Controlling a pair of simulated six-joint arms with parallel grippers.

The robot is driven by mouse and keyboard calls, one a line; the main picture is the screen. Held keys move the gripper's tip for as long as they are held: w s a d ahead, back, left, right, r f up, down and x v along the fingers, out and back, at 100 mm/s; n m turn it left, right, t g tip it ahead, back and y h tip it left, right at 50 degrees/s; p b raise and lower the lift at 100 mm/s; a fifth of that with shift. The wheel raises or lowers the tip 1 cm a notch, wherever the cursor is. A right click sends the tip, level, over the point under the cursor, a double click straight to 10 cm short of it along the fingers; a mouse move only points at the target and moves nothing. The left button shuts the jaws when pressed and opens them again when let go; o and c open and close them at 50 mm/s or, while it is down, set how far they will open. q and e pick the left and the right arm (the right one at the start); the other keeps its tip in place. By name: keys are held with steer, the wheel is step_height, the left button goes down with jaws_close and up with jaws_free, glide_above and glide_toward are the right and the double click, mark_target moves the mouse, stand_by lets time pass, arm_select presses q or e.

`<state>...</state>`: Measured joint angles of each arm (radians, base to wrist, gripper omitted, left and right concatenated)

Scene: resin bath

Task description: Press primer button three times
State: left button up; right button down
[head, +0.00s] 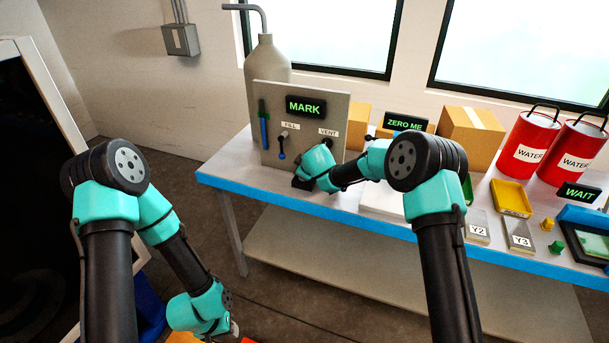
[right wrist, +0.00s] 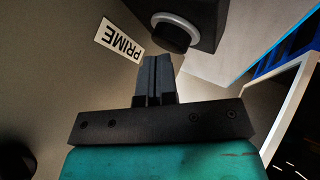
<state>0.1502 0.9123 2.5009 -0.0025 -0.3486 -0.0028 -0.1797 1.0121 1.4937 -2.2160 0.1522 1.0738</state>
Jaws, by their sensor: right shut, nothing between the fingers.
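The primer button (right wrist: 172,37) shows in the right wrist view as a dark round cap with a pale grey ring on a black box (right wrist: 206,18). A white PRIME label (right wrist: 119,40) is beside it. My right gripper (right wrist: 156,62) is shut and empty, its fingertips close to the button; I cannot tell whether they touch it.
The grey panel (head: 341,101) has a MARK display, a FILL lever and a VENT knob. A grey bottle (head: 267,56) stands behind it. Boxes, red WATER cans (head: 530,128), a yellow tray (head: 511,197) and labelled blocks occupy the bench to the right. The blue bench edge (head: 246,185) runs in front.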

steer(key=shift+f, duration=0.4)
stand_by(0.6)
steer(key=shift+r, duration=1)
steer(key=shift+r, duration=2.5)
steer(key=shift+d, duration=0.1)
stand_by(0.7)
